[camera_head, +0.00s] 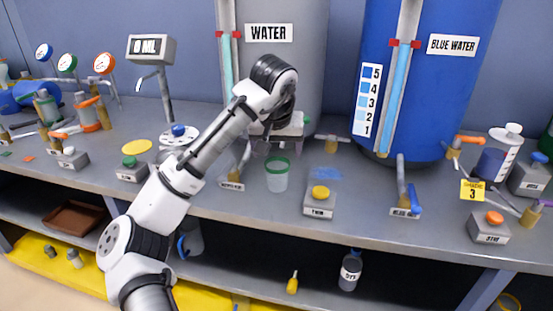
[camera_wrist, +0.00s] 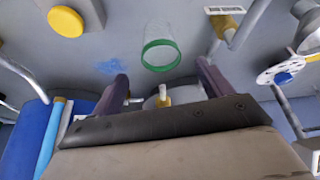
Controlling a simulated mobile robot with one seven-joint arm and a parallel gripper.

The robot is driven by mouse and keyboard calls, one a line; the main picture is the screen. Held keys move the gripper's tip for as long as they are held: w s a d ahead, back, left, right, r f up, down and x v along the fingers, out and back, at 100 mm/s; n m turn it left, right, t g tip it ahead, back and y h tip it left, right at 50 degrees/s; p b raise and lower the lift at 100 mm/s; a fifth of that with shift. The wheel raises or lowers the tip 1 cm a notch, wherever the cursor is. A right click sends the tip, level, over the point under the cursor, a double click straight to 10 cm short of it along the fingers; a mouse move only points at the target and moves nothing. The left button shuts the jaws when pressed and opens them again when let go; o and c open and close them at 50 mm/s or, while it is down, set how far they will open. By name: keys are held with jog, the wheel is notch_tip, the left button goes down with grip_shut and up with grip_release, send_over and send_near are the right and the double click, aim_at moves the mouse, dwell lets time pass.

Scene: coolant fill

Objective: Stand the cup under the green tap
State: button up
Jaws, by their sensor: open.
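The cup (camera_head: 277,176) is clear with a green rim and stands upright on the bench in front of the grey water tank. In the wrist view the cup (camera_wrist: 162,42) lies just beyond my fingertips, its green rim towards the camera. My gripper (camera_wrist: 161,82) is open and empty, one finger to each side of the cup's line. In the head view my gripper (camera_head: 268,148) is just behind and above the cup, partly hidden by my arm.
A yellow button (camera_head: 320,192) stands right of the cup. The blue tank's tap (camera_head: 405,188) stands further right. A white holed disc (camera_head: 179,136) and green button (camera_head: 129,163) lie left. Gauges and orange-handled taps crowd the far left. Bench space directly before the cup is narrow.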

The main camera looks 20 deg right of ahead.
jog(key=shift+s+a+r, duration=0.1)
jog(key=shift+s+r, duration=0.05)
jog(key=shift+r, duration=0.2)
